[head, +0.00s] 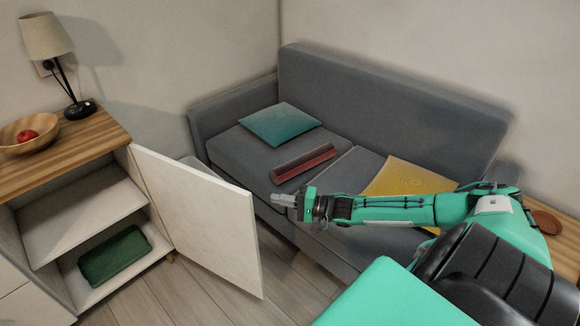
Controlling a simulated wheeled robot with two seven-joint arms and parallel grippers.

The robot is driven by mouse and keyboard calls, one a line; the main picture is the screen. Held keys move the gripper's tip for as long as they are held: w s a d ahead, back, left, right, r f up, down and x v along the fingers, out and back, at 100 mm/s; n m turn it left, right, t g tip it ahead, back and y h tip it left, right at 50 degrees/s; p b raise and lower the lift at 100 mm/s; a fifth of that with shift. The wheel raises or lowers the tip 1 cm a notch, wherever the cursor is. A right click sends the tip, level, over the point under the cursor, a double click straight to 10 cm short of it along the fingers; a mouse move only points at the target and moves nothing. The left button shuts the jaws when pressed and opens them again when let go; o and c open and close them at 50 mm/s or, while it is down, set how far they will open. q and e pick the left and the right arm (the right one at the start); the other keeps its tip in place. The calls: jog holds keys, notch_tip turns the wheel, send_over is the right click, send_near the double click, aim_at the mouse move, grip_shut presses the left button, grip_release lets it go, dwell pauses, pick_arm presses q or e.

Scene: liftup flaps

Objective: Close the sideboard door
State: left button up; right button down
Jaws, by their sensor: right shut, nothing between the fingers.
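The sideboard (112,136) stands at the left with a wooden top. Its white door (205,215) is hinged at the cabinet's right side and stands wide open, swung out toward the sofa. The open compartment shows a shelf and a folded green cloth (114,256) on the bottom. My right gripper (276,199) is shut and empty. It is just to the right of the door's free edge in the picture, and I cannot tell whether it touches the door. My left gripper is not in view.
A grey sofa (365,110) with a teal cushion (279,124), a yellow cushion (408,178) and a dark red object (303,163) fills the middle. A lamp (47,40) and a wooden bowl (24,140) with a red fruit stand on the sideboard. Bare floor (175,295) lies in front.

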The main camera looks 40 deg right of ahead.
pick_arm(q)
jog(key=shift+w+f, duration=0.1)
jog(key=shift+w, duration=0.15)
pick_arm(e)
jog(key=w+a, duration=0.2)
jog(key=a, duration=0.4)
jog(key=shift+w+a, duration=0.25)
jog(key=shift+a, duration=0.05)
pick_arm(q)
jog(key=shift+p, duration=0.3)
pick_arm(e)
jog(key=shift+a, duration=0.1)
